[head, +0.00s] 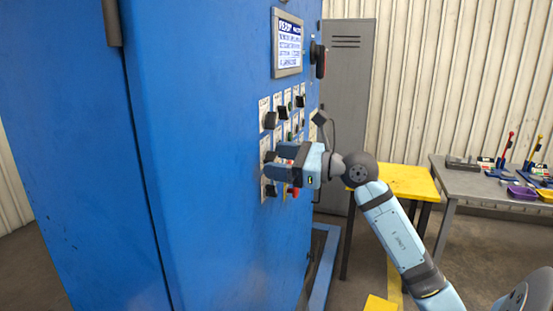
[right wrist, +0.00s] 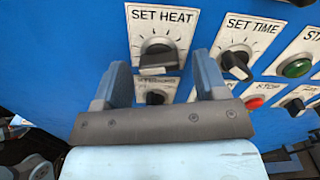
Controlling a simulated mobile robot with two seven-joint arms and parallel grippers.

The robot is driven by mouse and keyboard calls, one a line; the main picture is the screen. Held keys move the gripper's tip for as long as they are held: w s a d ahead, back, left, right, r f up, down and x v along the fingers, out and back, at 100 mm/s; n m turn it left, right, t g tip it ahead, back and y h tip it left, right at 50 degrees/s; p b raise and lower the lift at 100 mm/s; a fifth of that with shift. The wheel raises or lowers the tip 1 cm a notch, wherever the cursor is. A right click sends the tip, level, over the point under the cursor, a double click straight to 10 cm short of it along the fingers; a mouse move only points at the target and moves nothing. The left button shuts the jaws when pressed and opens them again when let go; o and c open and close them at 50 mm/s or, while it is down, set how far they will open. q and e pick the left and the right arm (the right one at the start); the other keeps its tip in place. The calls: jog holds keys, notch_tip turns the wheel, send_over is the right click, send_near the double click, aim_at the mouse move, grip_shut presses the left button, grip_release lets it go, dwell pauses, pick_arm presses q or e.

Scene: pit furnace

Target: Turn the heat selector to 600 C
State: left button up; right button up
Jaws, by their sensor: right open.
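The heat selector is a dark round knob (right wrist: 158,52) on a white plate labelled SET HEAT, seen in the right wrist view. It has a light grey bar across its lower part. The scale marks around it are too small to read. My right gripper (right wrist: 162,70) is open, with one finger at each side of the lower part of this plate. The knob shows between and just beyond the fingertips, and I cannot tell whether they touch it. In the head view my right gripper (head: 280,156) is at the blue cabinet's control panel and hides part of it. My left gripper is not in view.
A SET TIME knob (right wrist: 236,62), a green button (right wrist: 296,67) and a red button (right wrist: 254,102) are close by on the panel. Another knob (right wrist: 157,96) is below the heat selector. A screen (head: 288,43) is above. A yellow table (head: 405,183) stands behind my right arm.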

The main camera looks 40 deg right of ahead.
jog(key=shift+c, duration=0.7)
jog(key=c, duration=0.8)
